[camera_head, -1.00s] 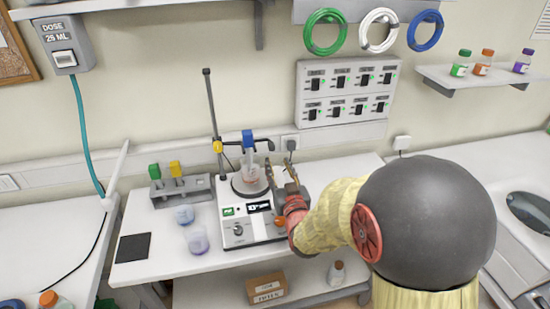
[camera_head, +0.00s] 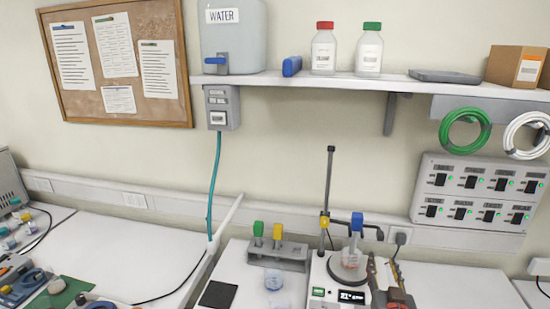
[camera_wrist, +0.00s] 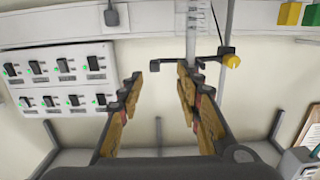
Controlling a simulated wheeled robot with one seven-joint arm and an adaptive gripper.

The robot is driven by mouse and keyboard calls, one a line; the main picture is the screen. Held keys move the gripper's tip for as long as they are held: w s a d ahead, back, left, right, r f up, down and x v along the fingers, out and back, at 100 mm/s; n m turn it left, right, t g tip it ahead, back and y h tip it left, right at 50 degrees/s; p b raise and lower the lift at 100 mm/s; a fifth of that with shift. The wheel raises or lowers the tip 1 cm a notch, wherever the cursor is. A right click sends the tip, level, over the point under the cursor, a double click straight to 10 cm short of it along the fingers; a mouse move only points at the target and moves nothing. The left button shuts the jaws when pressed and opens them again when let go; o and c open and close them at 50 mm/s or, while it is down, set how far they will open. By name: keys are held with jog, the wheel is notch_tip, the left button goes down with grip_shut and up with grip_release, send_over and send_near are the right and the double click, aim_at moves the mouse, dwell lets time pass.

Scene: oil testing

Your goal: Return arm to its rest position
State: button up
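My gripper (camera_head: 384,272) shows at the bottom of the head view, just right of the hotplate stirrer (camera_head: 326,275). In the wrist view my gripper (camera_wrist: 158,84) has its two fingers spread apart with nothing between them. Most of my arm is below the head view's edge.
A switch panel (camera_head: 480,193) is on the wall to the right. A rack (camera_head: 278,254) with green and yellow tops stands left of the stirrer. A black pad (camera_head: 218,295) lies at front left. A shelf (camera_head: 290,81) holds a water tank (camera_head: 234,40) and bottles.

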jog(key=s+a+r+n+g+y, duration=0.25)
jog(key=s+a+g, duration=0.25)
jog(key=s+a, duration=0.3)
jog(key=s+a+g+y, duration=0.1)
jog(key=s+a+g, duration=0.2)
jog(key=s, duration=0.5)
jog(key=s+a+r+g+y, duration=0.1)
jog(key=s+a+g, duration=0.2)
jog(key=s, duration=0.6)
jog(key=shift+s+a, duration=0.3)
jog(key=shift+a, duration=0.1)
jog(key=shift+n, duration=0.25)
